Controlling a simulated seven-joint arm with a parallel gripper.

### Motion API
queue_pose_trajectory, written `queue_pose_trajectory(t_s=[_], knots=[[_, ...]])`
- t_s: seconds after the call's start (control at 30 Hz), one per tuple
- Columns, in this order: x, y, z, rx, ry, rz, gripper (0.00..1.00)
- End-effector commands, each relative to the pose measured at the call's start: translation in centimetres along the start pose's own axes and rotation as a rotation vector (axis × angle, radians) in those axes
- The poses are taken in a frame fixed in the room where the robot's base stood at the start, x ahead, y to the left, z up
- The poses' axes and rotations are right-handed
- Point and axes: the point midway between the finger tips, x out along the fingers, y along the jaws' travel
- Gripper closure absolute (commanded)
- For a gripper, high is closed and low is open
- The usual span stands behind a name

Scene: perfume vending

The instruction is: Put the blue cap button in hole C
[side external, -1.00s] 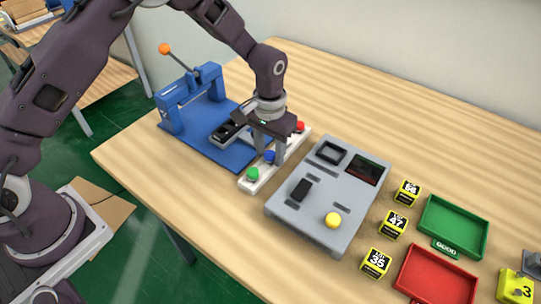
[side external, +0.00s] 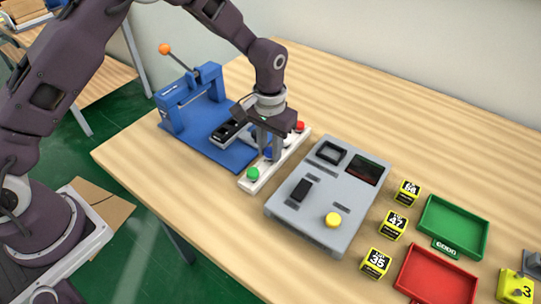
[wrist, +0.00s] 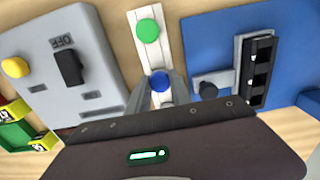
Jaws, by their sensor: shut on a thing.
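The blue cap button (wrist: 159,81) sits between my gripper's fingertips (wrist: 160,92) in the wrist view. In the side view my gripper (side external: 269,153) is shut on it at the white strip, and the fingers mostly hide the button. Whether the button still touches the strip is not clear. The black block with holes (wrist: 257,72) lies on the blue press base (wrist: 215,30). No letter marking hole C is legible.
The white strip (side external: 249,184) also holds a green button (side external: 253,174) and a red button (side external: 299,126). The blue press (side external: 189,88) with an orange-knobbed lever stands left. A grey device (side external: 290,212) with a yellow button stands right. Number cubes and green and red trays lie farther right.

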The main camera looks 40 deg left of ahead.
Motion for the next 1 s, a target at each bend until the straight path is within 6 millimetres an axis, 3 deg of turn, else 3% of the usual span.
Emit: queue_pose_trajectory(t_s=[0.53,0.9,1.0], knots=[[-3.5,0.0,0.0,0.0,0.001,0.0,1.0],[-3.9,-0.1,0.0,-0.001,0.0,0.0,1.0],[-4.2,-1.0,-0.8,-0.021,0.001,0.0,1.0]])
